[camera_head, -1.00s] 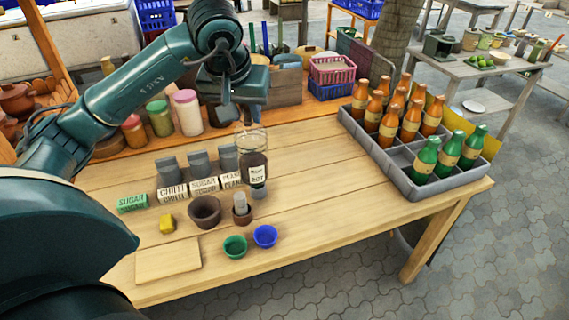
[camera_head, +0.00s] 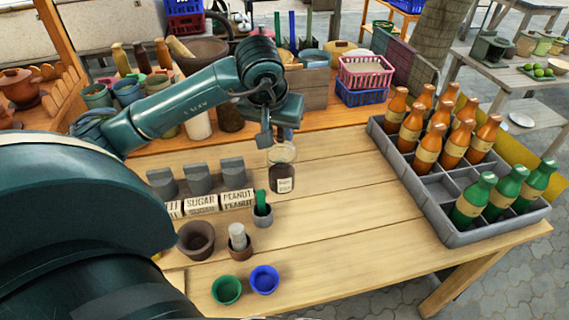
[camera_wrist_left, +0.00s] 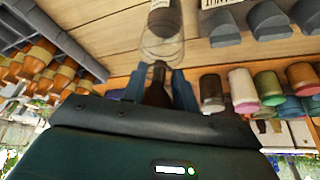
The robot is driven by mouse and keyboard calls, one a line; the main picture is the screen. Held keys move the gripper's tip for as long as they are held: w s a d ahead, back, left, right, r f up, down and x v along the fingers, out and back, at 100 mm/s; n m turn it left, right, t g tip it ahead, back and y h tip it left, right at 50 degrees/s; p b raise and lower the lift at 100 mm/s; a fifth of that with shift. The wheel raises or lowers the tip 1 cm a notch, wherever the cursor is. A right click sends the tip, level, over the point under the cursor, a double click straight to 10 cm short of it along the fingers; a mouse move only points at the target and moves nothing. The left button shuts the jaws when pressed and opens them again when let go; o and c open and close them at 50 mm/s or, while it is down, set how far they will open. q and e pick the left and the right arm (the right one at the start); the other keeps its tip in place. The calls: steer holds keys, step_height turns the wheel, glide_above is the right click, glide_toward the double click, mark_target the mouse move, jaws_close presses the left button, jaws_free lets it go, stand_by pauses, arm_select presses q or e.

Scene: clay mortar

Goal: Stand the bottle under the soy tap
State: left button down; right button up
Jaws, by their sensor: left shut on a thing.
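My left gripper (camera_head: 281,138) is shut on a clear glass bottle (camera_head: 282,172) with dark contents and a pale label. The bottle hangs upright below the fingers, over the middle of the table, to the right of the labelled blocks. I cannot tell how far its base is from the tabletop. In the left wrist view, the left gripper (camera_wrist_left: 160,84) has a finger on each side of a dark neck, and the clear glass of the bottle (camera_wrist_left: 163,45) shows beyond. I cannot make out a soy tap in either view. My right gripper is not in view.
A grey divided crate (camera_head: 440,205) holds orange and green bottles on the right. A small grey cup (camera_head: 263,217) with a green item, a brown pot (camera_head: 196,240), and green (camera_head: 227,290) and blue (camera_head: 264,279) bowls stand nearer. The table (camera_head: 345,235) is bare between these and the crate.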

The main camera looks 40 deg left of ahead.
mark_target(278, 150)
arm_select(q)
steer(key=shift+f, duration=2.95)
steer(key=shift+f, duration=0.2)
steer(key=c, duration=1.1)
jaws_free()
steer(key=shift+r, duration=0.1)
